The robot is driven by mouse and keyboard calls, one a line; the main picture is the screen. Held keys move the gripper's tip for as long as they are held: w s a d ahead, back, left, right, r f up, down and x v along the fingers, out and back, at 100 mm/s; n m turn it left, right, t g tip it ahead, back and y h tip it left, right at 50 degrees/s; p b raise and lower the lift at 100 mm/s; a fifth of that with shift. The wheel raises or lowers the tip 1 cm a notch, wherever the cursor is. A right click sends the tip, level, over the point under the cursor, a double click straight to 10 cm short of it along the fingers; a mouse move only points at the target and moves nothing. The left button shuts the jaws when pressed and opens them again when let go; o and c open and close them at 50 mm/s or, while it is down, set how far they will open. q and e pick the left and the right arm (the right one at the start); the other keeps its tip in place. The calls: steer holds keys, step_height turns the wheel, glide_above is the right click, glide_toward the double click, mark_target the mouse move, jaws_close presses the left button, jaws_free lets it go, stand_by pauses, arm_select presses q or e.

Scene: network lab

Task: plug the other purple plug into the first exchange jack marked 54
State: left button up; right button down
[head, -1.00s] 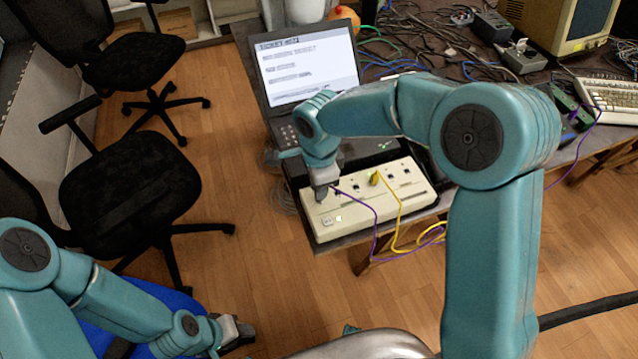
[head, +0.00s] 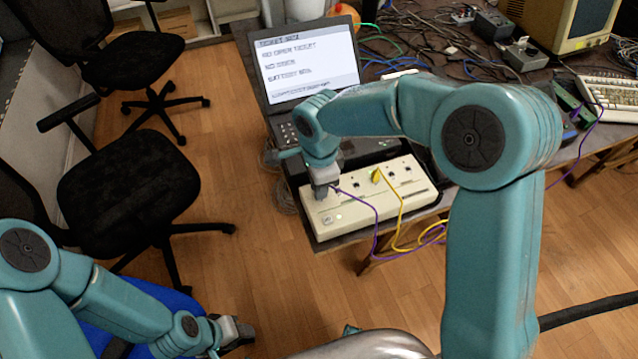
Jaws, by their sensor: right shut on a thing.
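The exchange is a cream box (head: 355,218) with a row of jacks on its top, at the table's front left corner. My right gripper (head: 322,194) is at the left part of its top, shut on the purple plug, which the jaws mostly hide. A purple cable (head: 375,222) runs from there over the box's front edge. I cannot tell whether the plug is seated, and the jack markings are too small to read. A yellow plug (head: 376,174) stands in a jack further right. My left gripper (head: 236,332) is low at the left, away from the box; its jaws are unclear.
An open laptop (head: 308,66) stands behind the box. Tangled cables, a beige monitor (head: 572,25) and a keyboard (head: 612,98) fill the table's right side. Another purple cable (head: 590,130) hangs at the right. Black office chairs (head: 125,185) stand at left on the wooden floor.

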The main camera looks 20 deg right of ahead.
steer(key=shift+f+b, duration=0.3)
steer(key=shift+b, duration=0.05)
stand_by(0.4)
steer(key=c, duration=1)
jaws_free()
steer(key=shift+c, duration=0.2)
step_height(320, 180, up, 16)
steer(key=p, duration=0.1)
steer(key=shift+s+r, duration=0.2)
steer(key=shift+s+d, duration=0.1)
steer(key=shift+s, duration=0.05)
